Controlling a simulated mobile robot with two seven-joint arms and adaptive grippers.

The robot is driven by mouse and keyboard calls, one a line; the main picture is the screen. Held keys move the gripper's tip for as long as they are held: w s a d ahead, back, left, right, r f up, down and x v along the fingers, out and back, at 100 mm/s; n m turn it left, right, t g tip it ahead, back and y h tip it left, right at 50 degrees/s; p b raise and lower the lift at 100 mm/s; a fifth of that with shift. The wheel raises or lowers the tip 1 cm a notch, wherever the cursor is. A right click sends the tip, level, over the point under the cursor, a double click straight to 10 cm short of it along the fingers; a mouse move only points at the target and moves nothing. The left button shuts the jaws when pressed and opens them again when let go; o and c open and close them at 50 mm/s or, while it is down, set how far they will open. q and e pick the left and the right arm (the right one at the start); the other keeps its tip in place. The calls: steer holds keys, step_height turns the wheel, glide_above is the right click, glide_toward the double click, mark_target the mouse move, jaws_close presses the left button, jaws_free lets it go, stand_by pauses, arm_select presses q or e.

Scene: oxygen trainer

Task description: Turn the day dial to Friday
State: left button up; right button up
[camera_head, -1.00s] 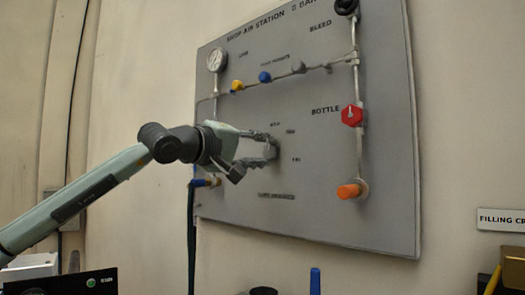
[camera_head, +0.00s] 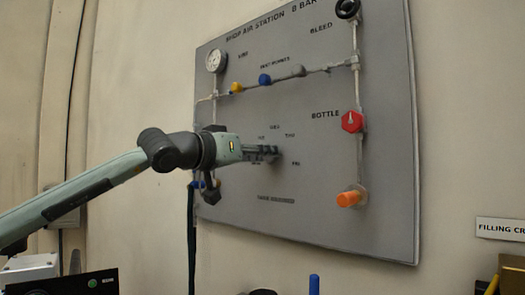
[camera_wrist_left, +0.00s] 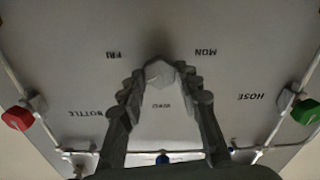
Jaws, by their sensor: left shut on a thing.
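I cannot make out where the dial points. My right gripper is not in view.
A red bottle knob (camera_head: 352,121) and an orange knob (camera_head: 350,198) stick out to the right of the dial. A gauge (camera_head: 216,60), yellow knob (camera_head: 236,88) and blue knob (camera_head: 264,79) lie above along the pipe. A dark hose (camera_head: 191,240) hangs at the panel's left.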

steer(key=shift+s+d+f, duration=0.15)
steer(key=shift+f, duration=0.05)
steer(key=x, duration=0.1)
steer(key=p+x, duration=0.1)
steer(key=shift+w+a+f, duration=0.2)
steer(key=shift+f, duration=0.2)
arm_select(q)
steer(key=m, duration=0.5)
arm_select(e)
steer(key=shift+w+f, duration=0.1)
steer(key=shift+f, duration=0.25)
arm_select(q)
steer(key=shift+f, duration=0.1)
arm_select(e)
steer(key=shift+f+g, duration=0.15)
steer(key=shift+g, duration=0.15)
arm_select(q)
steer(key=o, duration=1.2)
steer(key=shift+c, duration=0.2)
steer(key=shift+s, duration=0.1)
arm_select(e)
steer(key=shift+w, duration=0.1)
arm_select(q)
steer(key=v, duration=1.2)
